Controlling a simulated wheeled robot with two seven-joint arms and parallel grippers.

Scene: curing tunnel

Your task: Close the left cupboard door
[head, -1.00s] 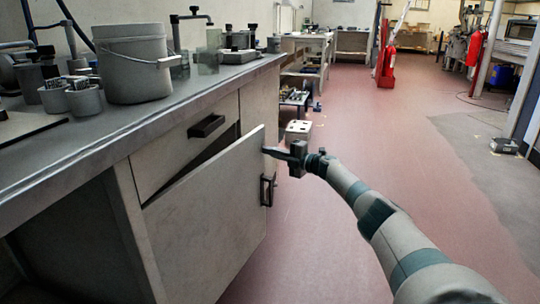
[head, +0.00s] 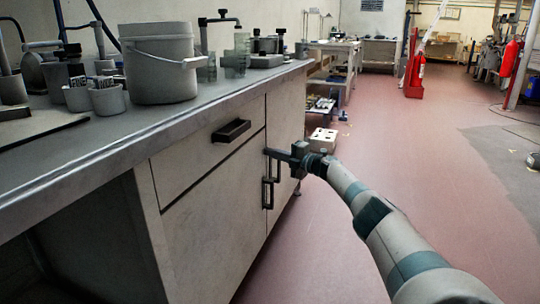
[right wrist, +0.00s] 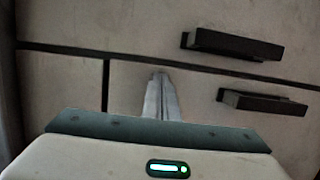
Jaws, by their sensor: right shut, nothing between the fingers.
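The left cupboard door (head: 215,220) is a pale grey panel below a drawer (head: 205,160). It looks flush with the cupboard front, with only thin dark seams around it. Its dark handle (head: 267,194) also shows in the right wrist view (right wrist: 262,102). My right gripper (head: 270,153) is shut and empty, its tips at the door's upper right corner, just above the handle. In the right wrist view the fingertips (right wrist: 162,76) point at the door face close to the seams; whether they touch it I cannot tell. My left gripper is out of view.
The right cupboard door (head: 287,125) is closed beside it. The worktop (head: 110,140) above carries a grey bucket (head: 160,65), small pots and tools. A white box (head: 322,138) stands beyond my right gripper.

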